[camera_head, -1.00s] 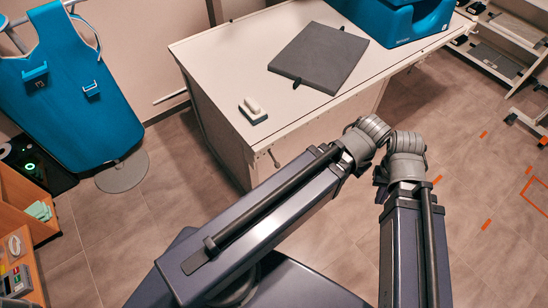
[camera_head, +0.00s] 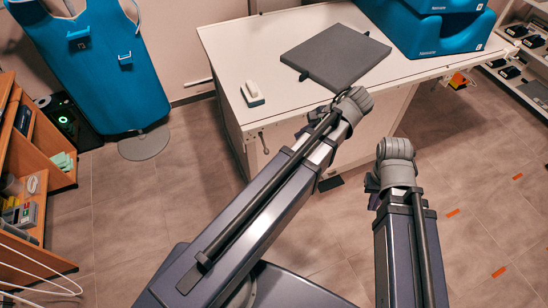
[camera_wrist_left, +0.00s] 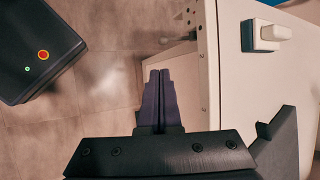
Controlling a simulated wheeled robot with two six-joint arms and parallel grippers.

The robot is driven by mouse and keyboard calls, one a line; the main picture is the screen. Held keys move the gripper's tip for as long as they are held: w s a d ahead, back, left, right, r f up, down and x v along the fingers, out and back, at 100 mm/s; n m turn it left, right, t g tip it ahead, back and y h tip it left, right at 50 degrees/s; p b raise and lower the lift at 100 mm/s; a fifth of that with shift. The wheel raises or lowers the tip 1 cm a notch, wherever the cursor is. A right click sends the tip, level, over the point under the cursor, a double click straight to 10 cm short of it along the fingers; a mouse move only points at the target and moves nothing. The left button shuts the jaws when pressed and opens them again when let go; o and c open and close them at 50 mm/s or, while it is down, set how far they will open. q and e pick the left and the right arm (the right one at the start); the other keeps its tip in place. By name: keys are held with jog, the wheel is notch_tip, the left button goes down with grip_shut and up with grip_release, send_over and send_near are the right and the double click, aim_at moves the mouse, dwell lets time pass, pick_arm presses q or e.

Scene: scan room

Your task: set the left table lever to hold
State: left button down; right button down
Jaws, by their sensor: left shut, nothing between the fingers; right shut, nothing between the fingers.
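The left table lever (camera_head: 264,142) is a small dark handle with a knob, hanging about straight down from the white table's near left corner. Its setting marks are too small to read. In the left wrist view a grey lever-like part (camera_wrist_left: 178,49) sticks out from the table's side, beyond my fingertips and apart from them. My left gripper (camera_wrist_left: 160,75) is shut and empty beside the table's side.
The white table (camera_head: 225,55) bears a grey pad (camera_head: 335,55), blue cushions (camera_head: 425,35) and a white handset (camera_head: 252,90), which also shows in the left wrist view (camera_wrist_left: 271,32). A wooden shelf (camera_head: 60,180) stands left.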

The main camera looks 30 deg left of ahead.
pick_arm(q)
jog(key=shift+a+r, duration=0.1)
jog(key=shift+a, duration=0.5)
jog(key=b, duration=1)
send_near(268, 151)
jog(key=x, duration=0.5)
jog(key=shift+f, duration=0.25)
jog(key=shift+a+f+b, duration=0.5)
jog(key=shift+b, duration=0.1)
